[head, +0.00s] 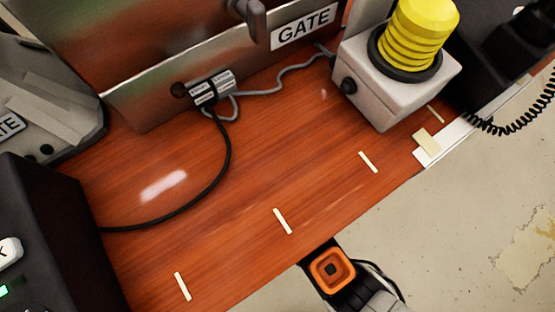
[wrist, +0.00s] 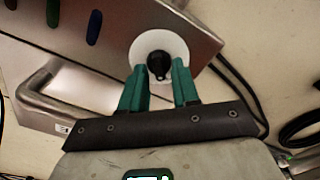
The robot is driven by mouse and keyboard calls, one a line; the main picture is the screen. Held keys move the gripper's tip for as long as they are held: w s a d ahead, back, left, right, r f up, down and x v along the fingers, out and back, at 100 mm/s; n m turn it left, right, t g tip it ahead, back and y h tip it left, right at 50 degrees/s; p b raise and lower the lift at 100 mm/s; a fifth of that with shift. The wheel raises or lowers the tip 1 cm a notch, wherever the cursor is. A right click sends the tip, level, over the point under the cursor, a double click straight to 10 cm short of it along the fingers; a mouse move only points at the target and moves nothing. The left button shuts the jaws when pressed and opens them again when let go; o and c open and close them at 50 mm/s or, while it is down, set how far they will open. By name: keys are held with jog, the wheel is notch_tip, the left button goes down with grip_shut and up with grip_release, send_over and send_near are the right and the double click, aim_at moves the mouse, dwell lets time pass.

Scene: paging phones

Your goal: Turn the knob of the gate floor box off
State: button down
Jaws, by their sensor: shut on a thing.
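In the wrist view, a black round knob (wrist: 158,65) sits on a white disc (wrist: 174,46) on a metal box (wrist: 125,22). The two green fingers of my gripper (wrist: 158,71) stand on either side of the knob and are shut on it. The knob's lower edge lies between the fingertips. No GATE label shows on this box in the wrist view. In the head view, my gripper and this knob are out of sight.
The box has a metal handle (wrist: 45,88) at the left and green and blue oblong parts. Black cables (wrist: 240,82) lie to its right. In the head view, a wooden desk (head: 250,170) holds a metal unit labelled GATE (head: 303,27) and a yellow-topped box (head: 385,85).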

jog(key=shift+n, duration=0.6)
jog(key=c, duration=0.9)
grip_release()
notch_tip(320, 180, up, 11)
jog(key=p, duration=0.6)
jog(key=shift+f+p, duration=0.1)
jog(key=shift+p, duration=0.25)
jog(key=shift+s, duration=0.1)
